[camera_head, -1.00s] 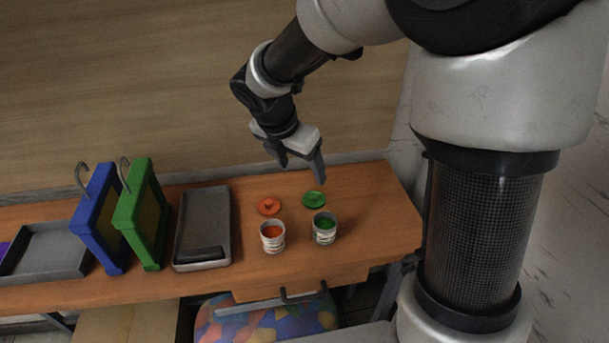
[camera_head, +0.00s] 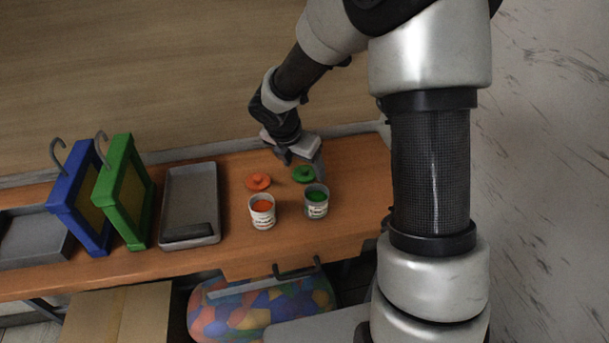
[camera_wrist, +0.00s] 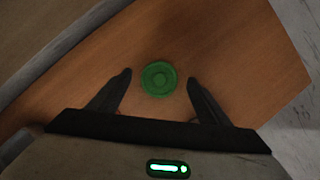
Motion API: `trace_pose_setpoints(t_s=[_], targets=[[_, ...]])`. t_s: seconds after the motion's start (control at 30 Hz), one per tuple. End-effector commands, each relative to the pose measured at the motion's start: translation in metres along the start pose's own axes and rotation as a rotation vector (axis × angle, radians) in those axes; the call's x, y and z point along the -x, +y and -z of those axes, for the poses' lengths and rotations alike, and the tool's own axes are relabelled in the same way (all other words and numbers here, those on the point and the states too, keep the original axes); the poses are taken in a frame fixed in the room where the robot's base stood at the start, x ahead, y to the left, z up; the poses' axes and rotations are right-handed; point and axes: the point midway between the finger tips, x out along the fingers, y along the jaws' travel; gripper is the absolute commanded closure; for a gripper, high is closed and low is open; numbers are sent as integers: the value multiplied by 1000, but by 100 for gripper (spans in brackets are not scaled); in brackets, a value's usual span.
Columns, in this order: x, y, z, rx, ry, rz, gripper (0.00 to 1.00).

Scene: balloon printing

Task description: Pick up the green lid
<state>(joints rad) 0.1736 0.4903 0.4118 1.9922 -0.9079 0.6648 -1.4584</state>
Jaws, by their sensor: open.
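The green lid (camera_head: 303,174) lies flat on the wooden table behind the pot of green paint (camera_head: 316,201). In the wrist view the lid (camera_wrist: 158,79) is a round green disc with a raised centre. My gripper (camera_head: 301,166) is low over the table at the lid. In the wrist view my gripper (camera_wrist: 158,84) is open, with one finger on each side of the lid and a gap to each. It holds nothing. The right finger partly covers the lid's edge in the head view. I cannot tell the exact height of the fingertips above the table.
An orange lid (camera_head: 258,181) and a pot of orange paint (camera_head: 262,211) stand just left. Further left are a grey tray (camera_head: 190,200), a green frame (camera_head: 124,190) and a blue frame (camera_head: 80,200). The table right of the green pot is clear.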

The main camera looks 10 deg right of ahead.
Motion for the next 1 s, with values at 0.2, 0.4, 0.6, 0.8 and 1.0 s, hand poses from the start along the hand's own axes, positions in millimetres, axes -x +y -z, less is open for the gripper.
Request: trace_pose_setpoints(t_s=[0.2, 0.4, 0.6, 0.8, 1.0], targets=[[-6, 1, 0, 0, 0, -2, 29], [-6, 0, 0, 0, 0, -2, 52], [-6, 0, 0, 0, 0, -1, 70], [-6, 0, 0, 0, 0, -1, 70], [14, 0, -10, -3, -3, -3, 70]])
